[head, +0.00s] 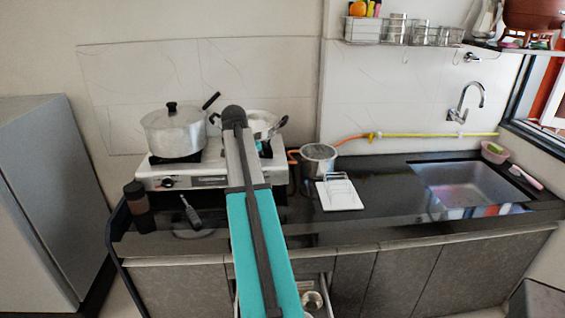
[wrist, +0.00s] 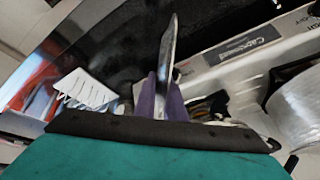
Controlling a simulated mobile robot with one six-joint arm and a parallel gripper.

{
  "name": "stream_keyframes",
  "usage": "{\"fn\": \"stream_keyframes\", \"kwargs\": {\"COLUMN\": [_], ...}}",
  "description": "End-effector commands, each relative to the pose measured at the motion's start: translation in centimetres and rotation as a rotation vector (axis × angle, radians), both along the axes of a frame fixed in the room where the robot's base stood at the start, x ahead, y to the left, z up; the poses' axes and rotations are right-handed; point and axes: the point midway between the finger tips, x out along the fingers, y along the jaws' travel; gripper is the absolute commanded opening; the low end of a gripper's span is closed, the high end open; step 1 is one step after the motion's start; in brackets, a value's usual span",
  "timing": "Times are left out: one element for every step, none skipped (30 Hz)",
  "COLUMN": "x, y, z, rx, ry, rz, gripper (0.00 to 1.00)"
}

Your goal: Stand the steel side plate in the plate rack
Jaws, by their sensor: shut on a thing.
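The steel side plate (wrist: 168,52) shows nearly edge-on in the wrist view, as a thin grey upright sliver. My gripper (wrist: 163,98) is shut on it, with a purple finger on each side. The plate rack (head: 340,188) is a small wire rack on a white base, standing on the dark counter right of the stove in the head view. In the wrist view the rack (wrist: 86,90) is at the left, apart from the held plate. My arm hides most of the gripper in the head view, and I cannot make out the plate there.
A stove (head: 190,172) carries a lidded pot (head: 172,132) and a pan (head: 262,122). A small steel pot (head: 318,158) stands just behind the rack. The sink (head: 462,184) is to the right. Bare counter (head: 390,180) lies between rack and sink.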

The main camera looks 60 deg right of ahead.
Motion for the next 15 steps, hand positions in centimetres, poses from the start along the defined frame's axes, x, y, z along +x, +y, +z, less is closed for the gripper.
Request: {"fn": "stream_keyframes", "kwargs": {"x": [1.2,1.9,2.7,3.4,4.0,4.8,5.4,6.0,6.7,7.2,7.7,8.3,8.8,9.2,9.7], "y": [2.1,3.2,4.7,5.8,6.9,8.4,9.5,10.7,12.2,13.4,14.5,16.1,17.2,18.4,20.0], "z": [0.0,0.0,0.0,0.0,0.0,0.1,0.1,0.1,0.1,0.1,0.2,0.2,0.2,0.2,0.2], "rx": [0.000,0.000,-0.001,0.000,0.000,0.000,-0.001,-0.001,0.000,-0.001,-0.001,-0.001,0.000,-0.001,-0.002], "ry": [-0.002,-0.001,0.000,-0.001,-0.001,-0.002,-0.001,-0.001,-0.002,-0.002,-0.001,-0.001,-0.002,-0.002,-0.001], "rz": [0.056,0.091,0.136,0.169,0.203,0.249,0.281,0.316,0.362,0.395,0.429,0.476,0.509,0.544,0.590], "gripper": [0.00,0.00,0.00,0.00,0.00,0.00,0.00,0.00,0.00,0.00,0.00,0.00,0.00,0.00,0.00]}}
